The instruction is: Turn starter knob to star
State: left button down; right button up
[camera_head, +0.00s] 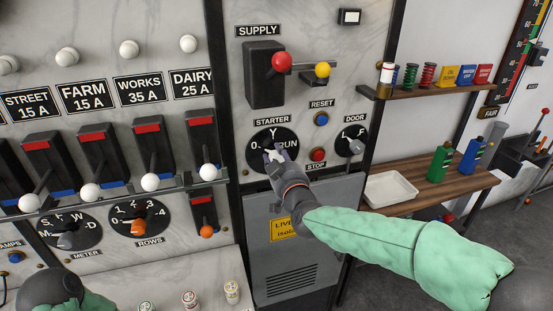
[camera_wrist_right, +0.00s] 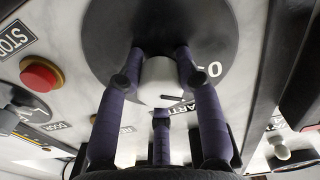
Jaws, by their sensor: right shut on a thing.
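The starter dial (camera_head: 256,161) is a round black plate marked 0, Y and RUN on the marble panel. Its pale knob (camera_wrist_right: 160,82) sits at the centre, with a short dark line on it. The fingers hide part of the dial. The "0" shows beside one finger in the wrist view.
The red stop button (camera_head: 317,154) and blue reset button (camera_head: 321,118) are right of the dial. The door dial (camera_head: 351,141) is farther right. The supply switch (camera_head: 264,75) with its red ball is above. A grey cabinet (camera_head: 305,225) is below. Breaker levers stand left.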

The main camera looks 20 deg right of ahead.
jog(key=m+b, duration=0.3)
jog(key=m, duration=0.2)
jog(key=shift+m+b, duration=0.3)
jog(key=m+b, duration=0.2)
jog(key=m, duration=0.3)
jog(key=shift+d+r+b, duration=0.1)
jog(key=shift+r+b, duration=0.05)
jog(key=shift+b, duration=0.2)
jog(key=shift+m, duration=0.3)
jog(key=shift+r, duration=0.1)
jog(key=o, duration=1.2)
jog(key=s, duration=1.2)
jog(key=shift+d+f, duration=0.2)
